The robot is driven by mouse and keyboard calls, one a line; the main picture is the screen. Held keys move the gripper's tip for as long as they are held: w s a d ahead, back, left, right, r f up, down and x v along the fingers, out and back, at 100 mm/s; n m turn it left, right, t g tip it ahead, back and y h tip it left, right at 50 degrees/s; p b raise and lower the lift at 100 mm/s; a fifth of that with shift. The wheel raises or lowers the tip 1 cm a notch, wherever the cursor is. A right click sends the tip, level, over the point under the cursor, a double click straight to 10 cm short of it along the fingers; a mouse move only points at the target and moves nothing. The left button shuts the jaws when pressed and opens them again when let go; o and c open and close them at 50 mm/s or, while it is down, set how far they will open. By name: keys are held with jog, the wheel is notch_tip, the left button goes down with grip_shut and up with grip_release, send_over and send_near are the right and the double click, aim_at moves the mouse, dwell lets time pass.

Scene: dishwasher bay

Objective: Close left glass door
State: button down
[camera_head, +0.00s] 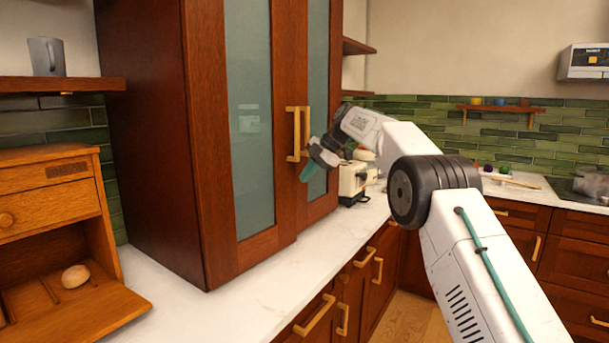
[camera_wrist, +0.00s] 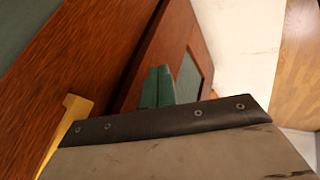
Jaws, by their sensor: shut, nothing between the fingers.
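The tall wooden cabinet has two glass doors. The left glass door (camera_head: 248,110) stands slightly proud of the right glass door (camera_head: 318,70), so it looks a little ajar. Each door has a brass handle, and the left door's handle (camera_head: 292,135) also shows at the lower left in the wrist view (camera_wrist: 66,135). My gripper (camera_head: 308,172) is in front of the right door, just right of the handles. In the wrist view its green fingers (camera_wrist: 158,88) are together and empty, pointing at the doors. I cannot tell whether they touch a door.
A cream appliance (camera_head: 353,182) stands on the white counter (camera_head: 240,305) just beyond my gripper. A wooden bread box (camera_head: 50,200) is open at the left with a bun inside. A grey mug (camera_head: 46,57) sits on the left shelf. Drawers with brass handles lie below the counter.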

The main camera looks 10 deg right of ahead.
jog(key=shift+w+a, duration=0.15)
jog(key=shift+w, duration=0.15)
dwell(0.4)
